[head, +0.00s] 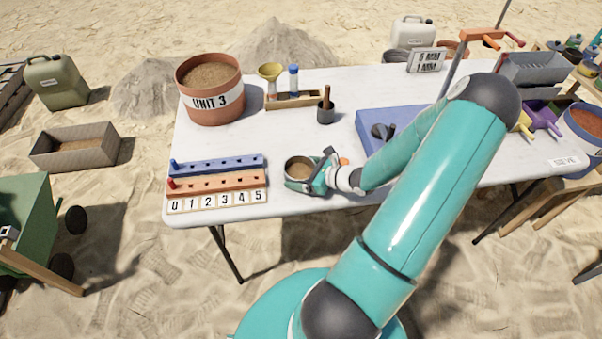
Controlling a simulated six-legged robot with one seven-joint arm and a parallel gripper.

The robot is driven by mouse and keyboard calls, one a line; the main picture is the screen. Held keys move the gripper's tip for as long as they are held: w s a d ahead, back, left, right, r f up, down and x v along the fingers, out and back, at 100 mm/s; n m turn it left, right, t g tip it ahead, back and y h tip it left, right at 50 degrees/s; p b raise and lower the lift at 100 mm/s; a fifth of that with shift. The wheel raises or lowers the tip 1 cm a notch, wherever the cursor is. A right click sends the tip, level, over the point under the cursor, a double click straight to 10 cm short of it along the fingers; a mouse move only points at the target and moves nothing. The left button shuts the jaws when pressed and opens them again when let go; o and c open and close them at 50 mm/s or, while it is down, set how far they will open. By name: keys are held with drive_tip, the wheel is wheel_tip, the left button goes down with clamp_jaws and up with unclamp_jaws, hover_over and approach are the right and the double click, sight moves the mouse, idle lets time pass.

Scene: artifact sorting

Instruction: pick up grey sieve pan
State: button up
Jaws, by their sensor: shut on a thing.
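A small round pan with a grey rim and a tan inside, which looks like the grey sieve pan (298,167), is at the front left of the white table. My gripper (311,178) reaches it from the right and is shut on its side. The jaws and wrist hide the pan's right and lower parts. I cannot tell whether the pan touches the table or is slightly raised. A small orange thing (344,161) shows just behind my wrist.
A blue and orange peg rack with number tiles (217,186) lies left of the pan. The UNIT 3 tub (211,90), a wooden holder (292,99) and a dark cup (325,113) stand behind.

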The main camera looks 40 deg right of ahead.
wheel_tip(320, 180, up, 2)
drive_tip(key=shift+r, duration=0.1)
drive_tip(key=s+a+r, duration=0.2)
drive_tip(key=s+r, duration=0.8)
drive_tip(key=s, duration=0.3)
drive_tip(key=shift+s+a, duration=0.4)
